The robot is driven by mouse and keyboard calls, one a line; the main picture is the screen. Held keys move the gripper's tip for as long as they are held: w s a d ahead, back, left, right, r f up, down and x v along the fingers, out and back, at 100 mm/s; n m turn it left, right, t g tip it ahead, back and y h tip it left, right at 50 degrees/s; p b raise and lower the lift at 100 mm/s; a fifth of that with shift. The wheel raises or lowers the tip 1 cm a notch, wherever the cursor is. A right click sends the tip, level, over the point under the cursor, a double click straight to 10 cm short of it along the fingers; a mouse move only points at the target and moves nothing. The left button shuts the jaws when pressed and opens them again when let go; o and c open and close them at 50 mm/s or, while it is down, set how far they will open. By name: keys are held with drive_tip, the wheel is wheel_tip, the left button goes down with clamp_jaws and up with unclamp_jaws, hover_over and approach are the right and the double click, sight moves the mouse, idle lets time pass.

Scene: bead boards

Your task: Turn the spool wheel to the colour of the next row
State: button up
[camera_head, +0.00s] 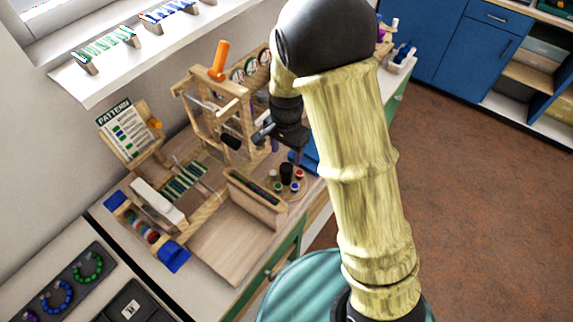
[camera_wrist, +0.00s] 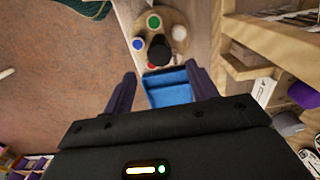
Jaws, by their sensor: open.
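The spool wheel (camera_head: 283,196) is a round wooden disc at the right end of the bench in the head view. It carries small red, green and blue-topped spools around a black upright knob (camera_head: 286,173). In the wrist view the wheel (camera_wrist: 170,18) lies beyond my fingertips, with green, white, red and blue tops around the black knob (camera_wrist: 159,50). My gripper (camera_wrist: 160,84) is open and empty, its fingers apart and not touching the knob.
A wooden frame (camera_head: 184,92) with an orange handle (camera_head: 219,61) stands behind the wheel. A wooden box (camera_head: 256,205) is just left of the wheel. A blue block or tray (camera_wrist: 171,92) lies between the wheel and my gripper in the wrist view. Open floor (camera_head: 480,190) is at the right.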

sight(286, 167)
wheel_tip(286, 167, down, 7)
drive_tip(key=shift+f, duration=0.1)
idle(0.3)
drive_tip(key=c, duration=1)
